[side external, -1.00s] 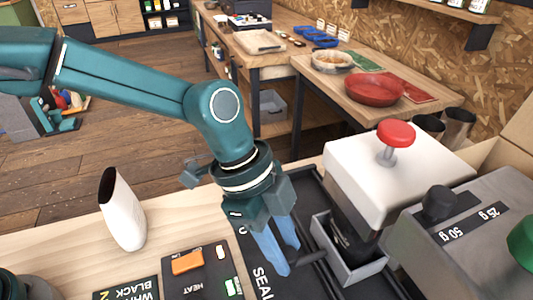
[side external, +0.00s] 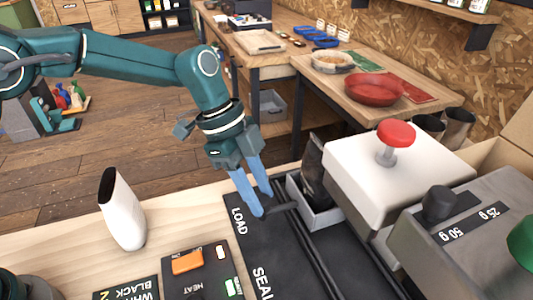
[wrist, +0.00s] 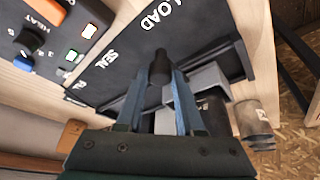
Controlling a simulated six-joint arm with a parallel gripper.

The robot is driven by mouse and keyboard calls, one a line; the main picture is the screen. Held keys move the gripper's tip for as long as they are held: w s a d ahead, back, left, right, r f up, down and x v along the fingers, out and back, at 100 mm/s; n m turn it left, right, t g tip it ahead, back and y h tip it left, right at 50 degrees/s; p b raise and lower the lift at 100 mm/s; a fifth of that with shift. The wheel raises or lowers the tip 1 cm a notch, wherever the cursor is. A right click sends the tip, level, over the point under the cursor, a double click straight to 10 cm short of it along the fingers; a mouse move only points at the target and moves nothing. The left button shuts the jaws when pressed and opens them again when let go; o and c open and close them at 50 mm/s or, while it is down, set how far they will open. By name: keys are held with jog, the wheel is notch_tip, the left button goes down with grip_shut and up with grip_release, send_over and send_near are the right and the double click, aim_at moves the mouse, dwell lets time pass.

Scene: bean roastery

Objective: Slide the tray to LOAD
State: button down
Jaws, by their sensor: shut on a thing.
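The grey metal tray (side external: 318,221) sits on the dark rail plate (side external: 255,238), near the end marked LOAD (side external: 239,220). A black bag (side external: 313,168) stands upright in it. My gripper (side external: 264,205) is shut on the tray's dark handle (side external: 284,207), which sticks out to the left of the tray. In the wrist view my gripper (wrist: 160,75) has the round handle end (wrist: 159,66) between its blue fingers. The tray (wrist: 209,80) shows partly behind the right finger there. The SEAL marking (side external: 263,282) lies nearer the camera on the plate.
A white press head with a red knob (side external: 396,134) stands to the right of the tray. A grey weight box (side external: 460,235) is beside it. A white scoop (side external: 122,210) and a control panel with an orange switch (side external: 187,262) are at left.

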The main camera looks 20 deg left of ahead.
jog(key=shift+w+a, duration=1.05)
jog(key=shift+w, duration=0.1)
jog(key=c, duration=0.5)
grip_release()
jog(key=shift+v, duration=2.6)
jog(key=shift+a, duration=0.1)
